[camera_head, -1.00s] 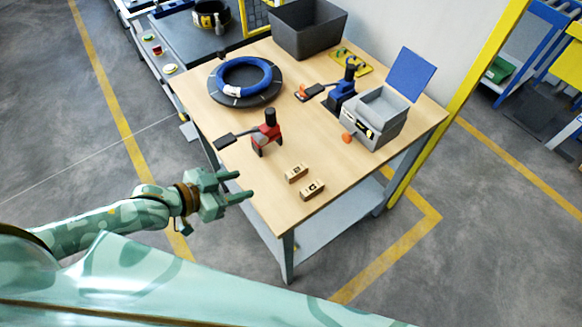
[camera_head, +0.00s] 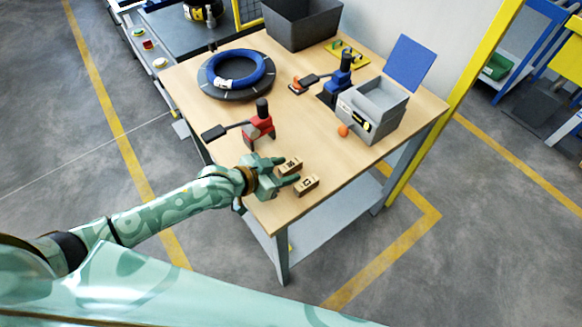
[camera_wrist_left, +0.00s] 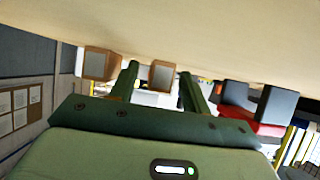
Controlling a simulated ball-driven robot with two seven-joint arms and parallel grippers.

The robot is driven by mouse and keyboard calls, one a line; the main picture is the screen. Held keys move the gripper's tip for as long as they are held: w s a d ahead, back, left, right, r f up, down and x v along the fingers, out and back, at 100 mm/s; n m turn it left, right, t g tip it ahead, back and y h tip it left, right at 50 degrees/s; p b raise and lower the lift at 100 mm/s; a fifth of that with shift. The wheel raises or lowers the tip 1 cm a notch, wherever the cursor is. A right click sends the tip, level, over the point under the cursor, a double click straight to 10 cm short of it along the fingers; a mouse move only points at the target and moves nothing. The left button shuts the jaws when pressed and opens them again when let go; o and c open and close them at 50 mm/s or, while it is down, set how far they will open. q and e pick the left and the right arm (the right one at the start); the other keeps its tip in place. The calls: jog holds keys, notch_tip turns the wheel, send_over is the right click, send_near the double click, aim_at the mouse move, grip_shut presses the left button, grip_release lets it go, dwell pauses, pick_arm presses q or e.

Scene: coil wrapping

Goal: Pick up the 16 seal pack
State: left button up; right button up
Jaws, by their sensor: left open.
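Two small tan boxes with dark printed labels sit near the table's front edge. The far box (camera_head: 291,164) and the near box (camera_head: 307,185) are side by side; their labels are too small to read for certain, so I cannot tell which is the 16 seal pack. My left gripper (camera_head: 289,170) is open, low over the table, its fingers reaching toward the far box. In the left wrist view one box (camera_wrist_left: 162,76) shows between the two fingers, and the other box (camera_wrist_left: 101,64) lies outside them to the left. My right gripper is not in view.
A red tool with a black lever (camera_head: 258,127) stands just behind my gripper. Farther back are a blue coil on a dark turntable (camera_head: 235,92), a blue tool (camera_head: 338,85), a grey open-lid box (camera_head: 384,122), an orange ball (camera_head: 343,130) and a dark bin (camera_head: 302,25).

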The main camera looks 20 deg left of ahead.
pick_arm(q)
grip_shut()
jog(key=shift+r, duration=0.1)
